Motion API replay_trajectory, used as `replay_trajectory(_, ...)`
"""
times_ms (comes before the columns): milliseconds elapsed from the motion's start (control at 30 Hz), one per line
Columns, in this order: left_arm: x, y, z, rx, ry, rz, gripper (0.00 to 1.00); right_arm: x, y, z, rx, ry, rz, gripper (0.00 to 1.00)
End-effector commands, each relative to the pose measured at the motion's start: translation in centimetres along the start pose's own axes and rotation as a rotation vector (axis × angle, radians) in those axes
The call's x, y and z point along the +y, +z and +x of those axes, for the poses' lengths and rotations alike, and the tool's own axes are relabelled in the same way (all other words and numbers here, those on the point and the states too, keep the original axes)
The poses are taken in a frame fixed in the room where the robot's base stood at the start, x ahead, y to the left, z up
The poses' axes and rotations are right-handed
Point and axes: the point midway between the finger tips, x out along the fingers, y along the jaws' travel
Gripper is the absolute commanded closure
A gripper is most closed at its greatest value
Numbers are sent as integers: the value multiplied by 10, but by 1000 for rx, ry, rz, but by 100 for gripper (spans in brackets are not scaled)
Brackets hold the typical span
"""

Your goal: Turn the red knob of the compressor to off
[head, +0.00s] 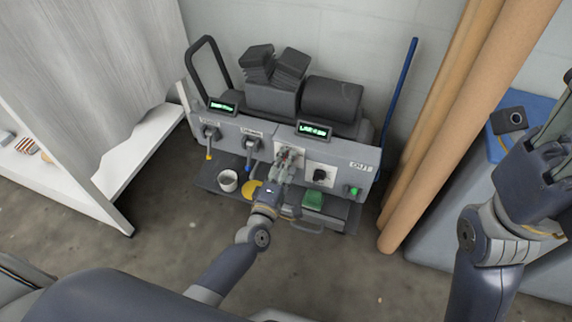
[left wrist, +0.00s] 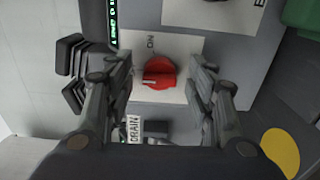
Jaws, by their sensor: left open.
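The compressor (head: 340,150) is a grey machine with a front panel of knobs and displays. Its red knob (left wrist: 159,73) sits on a white plate in the left wrist view, with a white mark on its lower left side. "ON" is lettered above the knob; no "OFF" lettering is visible. In the head view my left gripper covers the knob. My left gripper (head: 287,163) is open in front of the panel, with its fingers (left wrist: 162,70) on either side of the knob and visible gaps. My right gripper (head: 557,118) is partly cut off at the right edge.
A black knob (head: 320,174) and a green-lit switch (head: 354,191) are right of my left gripper. Two lever valves (head: 210,131) are to its left. A white cup (head: 228,181) stands on the lower shelf. Tall brown rolls (head: 450,130) stand to the right.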

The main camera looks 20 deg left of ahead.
Motion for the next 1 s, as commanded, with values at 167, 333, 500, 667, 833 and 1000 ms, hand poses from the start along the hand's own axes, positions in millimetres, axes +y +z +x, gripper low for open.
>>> replay_trajectory(167, -2, 0, -21, 0, -4, 0, 50, 0, 0, 0, 1, 2, 0, 60)
replay_trajectory(333, -2, 0, -57, 0, -5, 0, 50, 0, 0, 1, 1, 3, 0, 60)
replay_trajectory(500, -1, 0, -91, -1, -3, 2, 50, 0, 1, 1, 1, 3, 0, 60)
replay_trajectory(667, -1, -1, -111, 0, -2, 0, 50, 0, 1, 1, 1, 4, 0, 60)
replay_trajectory(833, 0, -1, -119, 1, 0, 0, 50, 0, 1, 1, 1, 4, 1, 60)
replay_trajectory(1000, 0, -1, -119, 1, 0, 0, 50, 0, 1, 1, 1, 4, 1, 60)
